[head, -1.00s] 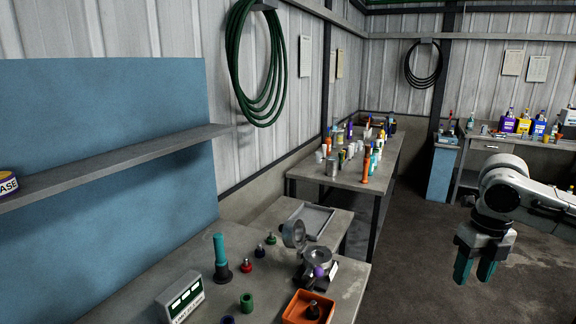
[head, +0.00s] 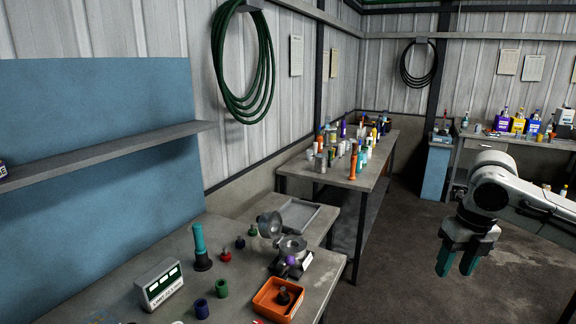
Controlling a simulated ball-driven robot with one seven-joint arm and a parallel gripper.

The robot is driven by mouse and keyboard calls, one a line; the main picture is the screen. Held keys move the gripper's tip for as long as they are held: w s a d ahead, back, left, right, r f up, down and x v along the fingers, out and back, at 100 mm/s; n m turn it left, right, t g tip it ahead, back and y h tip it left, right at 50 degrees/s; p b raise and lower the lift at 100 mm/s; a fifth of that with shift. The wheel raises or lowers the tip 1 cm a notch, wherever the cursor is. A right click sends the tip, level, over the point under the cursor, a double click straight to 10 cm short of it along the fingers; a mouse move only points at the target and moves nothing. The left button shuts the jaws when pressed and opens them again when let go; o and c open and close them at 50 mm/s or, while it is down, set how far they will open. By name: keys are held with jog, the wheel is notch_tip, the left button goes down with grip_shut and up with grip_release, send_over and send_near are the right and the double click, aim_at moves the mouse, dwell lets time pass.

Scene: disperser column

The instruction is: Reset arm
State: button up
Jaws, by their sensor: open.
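My gripper (head: 457,262) hangs at the right over the bare floor, with its two teal fingers pointing down and apart. It is open and nothing shows between the fingers. My white and black arm reaches in from the right edge. The gripper is clear of the workbench (head: 222,300), which stands at the lower left.
The bench holds a teal-handled tool (head: 200,246), a display box (head: 159,284), an orange tray (head: 277,300), a metal device with a round lid (head: 270,225) and small coloured parts. A table (head: 375,172) crowded with bottles stands behind. The floor (head: 405,285) around the gripper is free.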

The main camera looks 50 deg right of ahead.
jog(key=w+a+m+t+y+b, duration=0.1)
jog(key=w+a+m+t, duration=0.15)
jog(key=w+a, duration=0.65)
jog(key=w+a+m+t+y+b, duration=0.15)
jog(key=w+a+t, duration=0.25)
jog(key=w, duration=0.9)
jog(key=w+a+f+m+t+b, duration=0.1)
jog(key=w+a+f+m+b, duration=0.35)
jog(key=a, duration=0.75)
jog(key=s+a+f+m+g, duration=0.1)
jog(key=s+a+f+m, duration=0.25)
jog(key=f, duration=0.35)
jog(key=s+a+f+m+g, duration=0.1)
jog(key=s+a+f+m, duration=0.15)
jog(key=f+m, duration=0.3)
jog(key=s+a+f+m, duration=0.2)
jog(key=a+f+m, duration=0.15)
jog(key=f, duration=0.35)
jog(key=s+f+m+g+h+b, duration=0.1)
jog(key=s+f+m+g, duration=0.1)
jog(key=s+f, duration=0.4)
jog(key=s+d+f+m+g+h+b, duration=0.1)
jog(key=s+f+m+g, duration=0.2)
jog(key=s+f, duration=0.4)
jog(key=s+m, duration=0.1)
jog(key=s, duration=0.5)
jog(key=shift+s+d+f+m, duration=0.15)
jog(key=shift+s+d+m, duration=0.1)
jog(key=shift+s+m, duration=0.05)
